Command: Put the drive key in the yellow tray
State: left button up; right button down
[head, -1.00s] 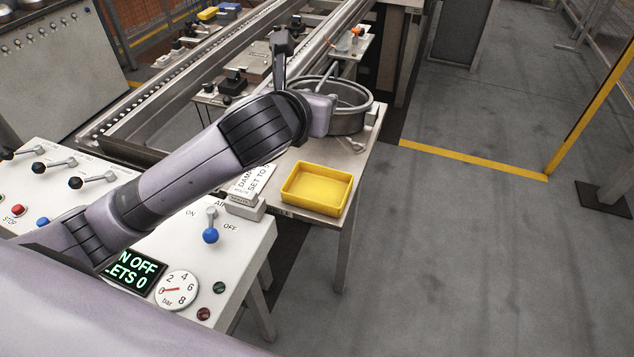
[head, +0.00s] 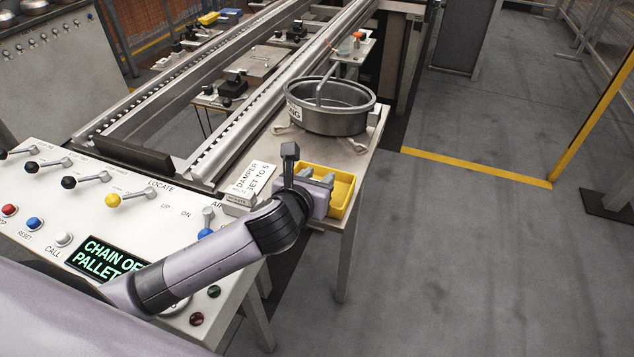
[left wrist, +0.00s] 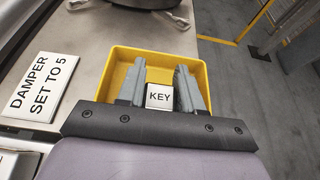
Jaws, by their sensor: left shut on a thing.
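The yellow tray (head: 345,198) sits on the side table, partly hidden by my left gripper (head: 316,178). The left wrist view shows the yellow tray (left wrist: 150,54) beyond and around the fingers of my left gripper (left wrist: 160,72). The fingers are shut on the drive key (left wrist: 159,97), seen as a white block marked KEY. The key shows against the tray's inside; I cannot tell whether it touches the tray floor. In the head view the key is hidden. My right gripper is not in view.
A round metal pan (head: 337,113) stands behind the tray. A DAMPER SET TO 5 sign (head: 254,178) is left of the tray. The control panel (head: 150,225) with levers and buttons is at the lower left. Open floor (head: 470,250) lies to the right.

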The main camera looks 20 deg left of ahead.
pick_arm(q)
jog(key=shift+f, duration=0.25)
jog(key=shift+f, duration=0.5)
jog(key=o, duration=1)
jog(key=shift+o, duration=0.2)
jog(key=shift+r, duration=0.1)
jog(key=shift+r, duration=0.3)
jog(key=p+v, duration=0.1)
jog(key=v, duration=1.1)
jog(key=shift+r, duration=0.15)
